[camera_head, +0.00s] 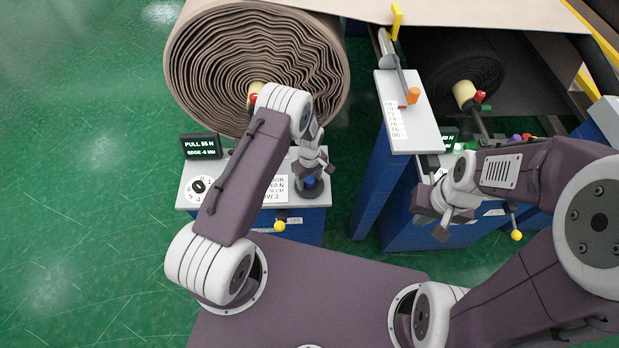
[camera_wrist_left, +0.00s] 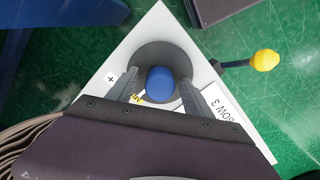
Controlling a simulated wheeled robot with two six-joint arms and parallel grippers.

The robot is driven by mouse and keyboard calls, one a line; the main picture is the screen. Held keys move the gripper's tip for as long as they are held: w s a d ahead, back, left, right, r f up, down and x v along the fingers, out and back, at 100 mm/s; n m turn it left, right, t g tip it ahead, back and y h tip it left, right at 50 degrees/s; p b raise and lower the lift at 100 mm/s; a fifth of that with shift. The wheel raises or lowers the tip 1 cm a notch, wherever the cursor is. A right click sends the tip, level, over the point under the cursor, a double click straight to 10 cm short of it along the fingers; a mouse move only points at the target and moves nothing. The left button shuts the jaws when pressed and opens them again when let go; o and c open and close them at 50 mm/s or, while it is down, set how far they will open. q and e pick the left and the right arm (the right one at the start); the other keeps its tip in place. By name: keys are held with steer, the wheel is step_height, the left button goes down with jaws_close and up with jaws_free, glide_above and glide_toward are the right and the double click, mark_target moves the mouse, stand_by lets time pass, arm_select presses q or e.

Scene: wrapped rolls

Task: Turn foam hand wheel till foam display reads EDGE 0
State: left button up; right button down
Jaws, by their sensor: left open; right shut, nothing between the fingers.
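A dark display (camera_head: 202,147) stands at the back left of the left stand; its lower line seems to read EDGE -8 MM, in small print. A dark round wheel with a blue knob (camera_head: 310,182), which looks like the hand wheel, sits at the stand's right side. In the left wrist view the blue knob (camera_wrist_left: 160,84) stands between the fingers of my open left gripper (camera_wrist_left: 163,88). I cannot tell whether the fingers touch it. In the head view my left gripper (camera_head: 311,166) is right above the wheel. My right gripper (camera_head: 440,212) is shut and empty before the right stand.
A big brown wound roll (camera_head: 240,45) hangs behind the left stand, and a black roll (camera_head: 450,65) behind the right one. A numbered dial (camera_head: 199,186) and a yellow-knobbed lever (camera_head: 279,226) are on the left stand. Another display (camera_head: 449,139) is partly hidden.

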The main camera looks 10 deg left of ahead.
arm_select(q)
steer(key=shift+a+f, duration=0.1)
steer(key=shift+f, duration=0.05)
steer(key=shift+c, duration=0.6)
jaws_close()
